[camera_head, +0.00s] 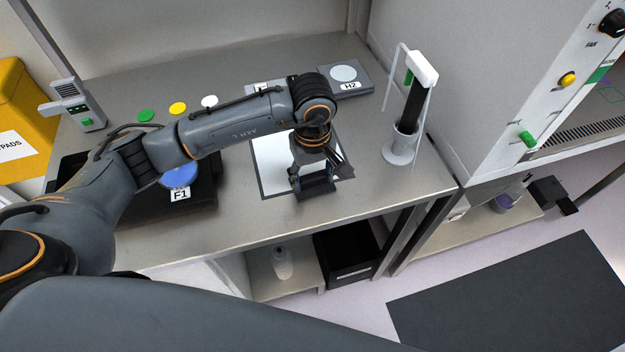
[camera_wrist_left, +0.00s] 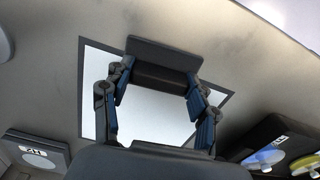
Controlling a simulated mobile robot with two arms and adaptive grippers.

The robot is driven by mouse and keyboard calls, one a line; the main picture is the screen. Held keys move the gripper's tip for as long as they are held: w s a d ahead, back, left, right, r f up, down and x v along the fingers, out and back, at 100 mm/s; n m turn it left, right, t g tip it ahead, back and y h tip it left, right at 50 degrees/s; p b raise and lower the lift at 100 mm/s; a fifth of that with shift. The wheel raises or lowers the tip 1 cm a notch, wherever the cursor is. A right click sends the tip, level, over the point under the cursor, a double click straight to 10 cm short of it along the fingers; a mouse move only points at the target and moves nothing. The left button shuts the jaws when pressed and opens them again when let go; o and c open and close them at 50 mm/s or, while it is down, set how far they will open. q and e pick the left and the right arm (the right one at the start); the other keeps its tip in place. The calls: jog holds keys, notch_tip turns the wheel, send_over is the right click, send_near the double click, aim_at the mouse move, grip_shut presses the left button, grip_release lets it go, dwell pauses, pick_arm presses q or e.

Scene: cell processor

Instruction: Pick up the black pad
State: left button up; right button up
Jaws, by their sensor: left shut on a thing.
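My left gripper (camera_head: 313,180) reaches down over the white sheet with a dark border (camera_head: 275,158) on the steel counter. It is shut on a small dark block, the black pad (camera_head: 317,190), which shows between the fingertips. In the left wrist view the pad (camera_wrist_left: 163,53) spans from one blue-edged finger to the other, with the white sheet (camera_wrist_left: 150,115) behind it. I cannot tell whether the pad touches the sheet or is just above it. My right gripper is not in view.
A yellow bin labelled PADS (camera_head: 22,120) stands at the left. A black tray with a blue disc marked F1 (camera_head: 180,176) is left of the sheet. A grey plate marked H2 (camera_head: 345,75) lies behind, and a white stand with a cup (camera_head: 403,145) is to the right.

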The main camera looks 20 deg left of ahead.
pick_arm(q)
jog(key=shift+s+f, duration=0.15)
jog(key=shift+r, duration=0.25)
jog(key=shift+w+r+b, duration=0.2)
jog(key=shift+r+b, duration=0.2)
jog(key=shift+r, duration=0.65)
jog(key=s+d+r+b, duration=0.4)
jog(key=s+d+r, duration=0.5)
jog(key=s+r, duration=0.1)
jog(key=shift+s+d+r, duration=0.15)
jog(key=shift+s+r, duration=0.05)
jog(key=shift+s, duration=0.1)
